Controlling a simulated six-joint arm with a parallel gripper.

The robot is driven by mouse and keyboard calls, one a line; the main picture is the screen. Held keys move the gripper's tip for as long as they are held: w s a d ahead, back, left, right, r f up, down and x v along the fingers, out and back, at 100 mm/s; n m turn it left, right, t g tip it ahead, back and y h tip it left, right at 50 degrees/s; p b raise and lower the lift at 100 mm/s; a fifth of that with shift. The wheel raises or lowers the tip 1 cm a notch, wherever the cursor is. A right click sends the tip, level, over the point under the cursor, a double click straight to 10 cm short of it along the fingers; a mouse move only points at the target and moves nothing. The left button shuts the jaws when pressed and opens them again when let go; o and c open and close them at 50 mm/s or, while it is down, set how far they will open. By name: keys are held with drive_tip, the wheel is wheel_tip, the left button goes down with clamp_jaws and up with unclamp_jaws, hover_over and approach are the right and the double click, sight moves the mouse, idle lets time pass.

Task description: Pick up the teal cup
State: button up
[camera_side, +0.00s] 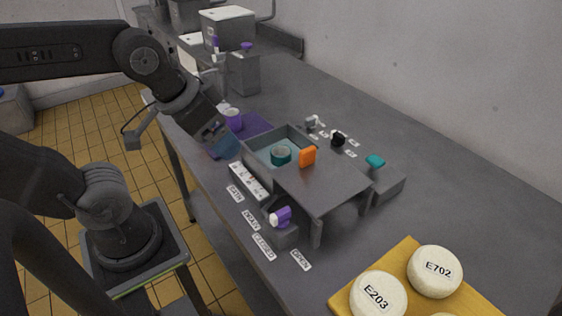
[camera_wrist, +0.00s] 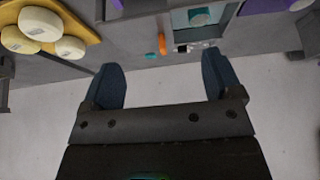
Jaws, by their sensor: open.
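The teal cup (camera_side: 281,155) stands upright inside the shallow recess of a grey bench fixture (camera_side: 322,183), left of an orange block (camera_side: 308,156). In the wrist view the cup (camera_wrist: 200,17) shows near the top edge, inside the pale recess. My gripper (camera_side: 223,144) is to the left of the fixture in the side view, apart from the cup. In the wrist view its two dark blue fingers (camera_wrist: 162,78) are spread wide with nothing between them. The cup's lower part is partly hidden by the fixture wall.
A purple mat (camera_side: 252,125) with a purple cup (camera_side: 233,118) lies behind the fixture. A teal piece (camera_side: 375,161) sits on a grey block at right. A purple-and-white knob (camera_side: 281,216) is at the front. A yellow tray (camera_side: 410,246) holds labelled round lids.

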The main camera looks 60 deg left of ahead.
drive_tip(key=m+g, duration=0.6)
drive_tip(key=m, duration=1.4)
hover_over(281, 160)
drive_tip(key=w+a, duration=0.2)
drive_tip(key=a, duration=0.1)
wheel_tip(281, 160, down, 8)
drive_tip(key=r, duration=0.1)
drive_tip(key=f, duration=1.4)
drive_tip(key=shift+s+d, duration=0.2)
drive_tip(key=shift+d, duration=0.15)
drive_tip(key=shift+c, duration=0.4)
drive_tip(key=c, duration=1)
drive_tip(key=shift+o, duration=0.2)
